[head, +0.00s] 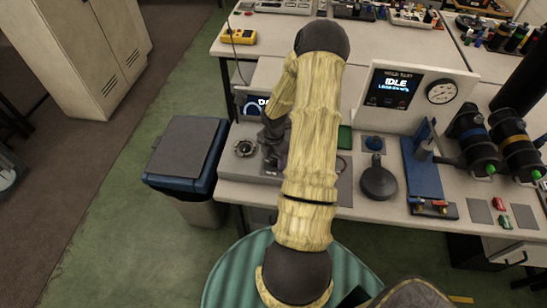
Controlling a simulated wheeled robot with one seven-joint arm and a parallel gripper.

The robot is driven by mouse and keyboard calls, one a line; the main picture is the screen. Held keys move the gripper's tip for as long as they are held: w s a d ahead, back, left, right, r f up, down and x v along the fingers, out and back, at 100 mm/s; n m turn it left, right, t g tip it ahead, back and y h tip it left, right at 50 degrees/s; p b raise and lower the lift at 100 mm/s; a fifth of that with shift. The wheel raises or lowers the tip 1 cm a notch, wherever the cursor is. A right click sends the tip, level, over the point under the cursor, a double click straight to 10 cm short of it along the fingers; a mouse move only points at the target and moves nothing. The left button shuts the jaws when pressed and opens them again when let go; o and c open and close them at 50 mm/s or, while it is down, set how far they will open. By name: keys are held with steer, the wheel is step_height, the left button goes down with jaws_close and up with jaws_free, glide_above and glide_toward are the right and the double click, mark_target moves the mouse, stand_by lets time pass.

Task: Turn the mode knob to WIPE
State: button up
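My arm, in a pale yellow ribbed sleeve, crosses the middle of the head view. My gripper (274,158) points down over the grey bench unit at the bench's left front. Its fingers are small, dark and partly hidden by the arm, so I cannot tell whether they are open or shut. A dark screen (256,106) with cut-off text starting with "D" stands behind the gripper. A round metal fitting (244,148) lies just left of the gripper. I cannot make out the mode knob or a WIPE mark; the gripper and arm cover part of this unit.
A white panel with an IDLE screen (394,88) and a gauge (441,92) stands right of my arm. A black round-based object (378,179), a blue fixture (424,165) and dark cylinders (474,140) crowd the right bench. A blue-rimmed bin (184,155) stands left of the bench.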

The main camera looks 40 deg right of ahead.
steer(key=c, duration=1)
steer(key=shift+o, duration=0.2)
steer(key=shift+m, duration=0.4)
steer(key=m, duration=0.4)
steer(key=shift+w, duration=0.1)
steer(key=m, duration=0.4)
steer(key=shift+m, duration=0.3)
steer(key=m, duration=0.4)
steer(key=shift+w+m, duration=0.1)
steer(key=shift+m, duration=0.2)
steer(key=shift+m+b, duration=0.5)
steer(key=shift+m, duration=1.4)
